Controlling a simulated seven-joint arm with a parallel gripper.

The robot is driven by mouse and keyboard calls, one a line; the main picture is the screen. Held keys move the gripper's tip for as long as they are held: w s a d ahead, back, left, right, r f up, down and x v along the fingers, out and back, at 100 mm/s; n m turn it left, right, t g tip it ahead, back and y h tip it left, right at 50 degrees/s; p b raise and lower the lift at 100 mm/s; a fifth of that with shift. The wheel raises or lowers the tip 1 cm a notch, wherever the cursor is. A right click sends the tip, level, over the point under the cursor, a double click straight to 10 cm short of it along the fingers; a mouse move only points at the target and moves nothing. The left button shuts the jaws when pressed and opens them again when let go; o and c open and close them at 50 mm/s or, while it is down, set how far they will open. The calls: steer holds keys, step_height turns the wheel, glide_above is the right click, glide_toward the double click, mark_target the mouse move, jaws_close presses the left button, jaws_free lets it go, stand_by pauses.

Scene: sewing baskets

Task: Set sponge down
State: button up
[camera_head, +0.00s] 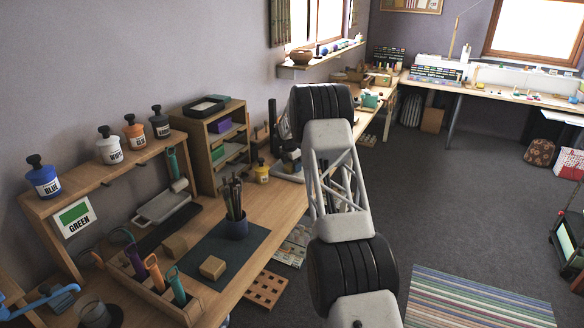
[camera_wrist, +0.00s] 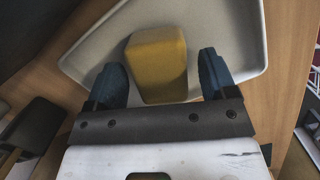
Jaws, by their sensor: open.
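In the wrist view, a yellow, block-shaped sponge (camera_wrist: 158,58) is on or just above a pale shallow tray (camera_wrist: 236,38); I cannot tell if it touches the tray floor. My gripper (camera_wrist: 160,78) is open, with one blue fingertip on each side of the sponge. A small gap shows on the right side; the left finger looks very close to the sponge or touching it. In the head view, my arm hides the gripper, and I cannot make out the sponge there.
The tray lies on a wooden surface (camera_wrist: 275,100). In the head view, a wooden shelf unit (camera_head: 207,150), a dark pen cup (camera_head: 236,224) and a wooden block (camera_head: 213,267) stand left of my arm. Open grey floor (camera_head: 450,190) lies to the right.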

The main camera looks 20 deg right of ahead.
mark_target(289, 165)
step_height(289, 165, up, 11)
steer(key=a, duration=0.1)
steer(key=shift+s+a+r, duration=0.15)
steer(key=shift+s+a, duration=0.15)
stand_by(0.9)
steer(key=shift+r, duration=0.1)
